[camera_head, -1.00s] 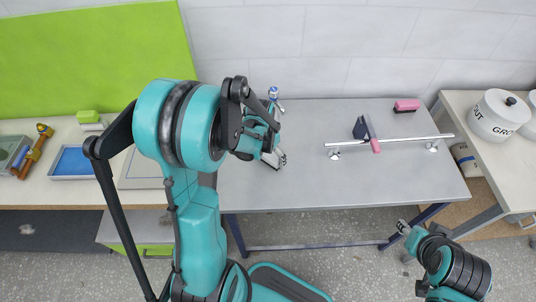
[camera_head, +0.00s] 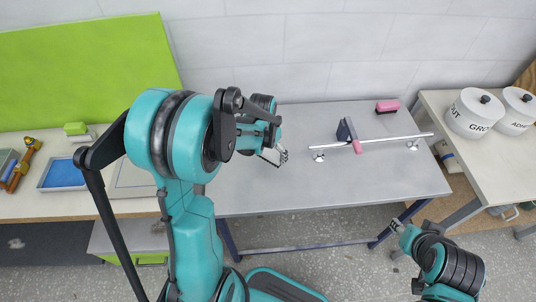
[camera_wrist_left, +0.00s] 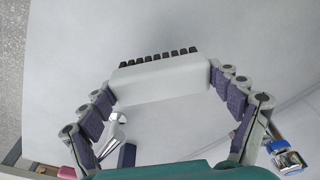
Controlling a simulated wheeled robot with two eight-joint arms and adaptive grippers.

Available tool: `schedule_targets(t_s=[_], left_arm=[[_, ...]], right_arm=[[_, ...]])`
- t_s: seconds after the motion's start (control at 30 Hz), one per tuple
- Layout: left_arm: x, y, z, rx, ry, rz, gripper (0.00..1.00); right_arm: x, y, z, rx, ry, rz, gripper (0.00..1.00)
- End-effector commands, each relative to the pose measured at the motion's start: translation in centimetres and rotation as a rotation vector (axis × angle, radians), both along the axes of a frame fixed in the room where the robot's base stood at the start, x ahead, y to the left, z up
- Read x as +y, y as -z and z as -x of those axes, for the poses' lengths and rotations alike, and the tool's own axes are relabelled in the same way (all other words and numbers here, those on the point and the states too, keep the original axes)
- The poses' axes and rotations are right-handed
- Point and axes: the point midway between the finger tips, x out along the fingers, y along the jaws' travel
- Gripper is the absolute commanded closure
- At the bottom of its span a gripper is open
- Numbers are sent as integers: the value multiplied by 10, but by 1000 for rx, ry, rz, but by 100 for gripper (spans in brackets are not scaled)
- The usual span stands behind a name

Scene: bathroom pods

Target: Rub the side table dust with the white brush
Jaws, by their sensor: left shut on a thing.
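My left gripper (camera_head: 276,156) is over the left part of the grey table (camera_head: 300,187) in the head view. In the left wrist view it (camera_wrist_left: 168,95) is shut on the white brush (camera_wrist_left: 160,84), a pale block with a row of dark bristles along its far edge. The brush is hard to make out in the head view, and I cannot tell whether the bristles touch the surface. I cannot make out dust on the tabletop. My right gripper (camera_head: 396,224) is small and low at the right, in front of the table, and its jaws are unclear.
A metal rail (camera_head: 385,139) with a dark blue and pink piece (camera_head: 348,132) runs along the table. A pink block (camera_head: 387,107) lies behind it. White canisters (camera_head: 474,113) stand on the right counter. A blue tray (camera_head: 64,169) lies on the left counter.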

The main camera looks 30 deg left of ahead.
Motion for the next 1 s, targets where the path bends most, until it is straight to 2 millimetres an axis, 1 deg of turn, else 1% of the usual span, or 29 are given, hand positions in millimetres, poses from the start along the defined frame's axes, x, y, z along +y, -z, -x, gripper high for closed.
schedule_targets(t_s=[0.03, 0.4, 0.53, 1.0], left_arm=[[-1, -8, -1, 0, 1, 0, 52], [-5, -39, -8, 0, 1, 0, 52], [-6, -41, -9, 0, 0, 0, 52], [-6, -40, -9, 0, 0, 0, 52]], right_arm=[[0, -6, 0, 0, 0, 0, 60], [0, -29, 0, 0, 0, 0, 60], [0, -31, 0, 0, 0, 0, 60], [0, -30, 0, 0, 0, 0, 60]])
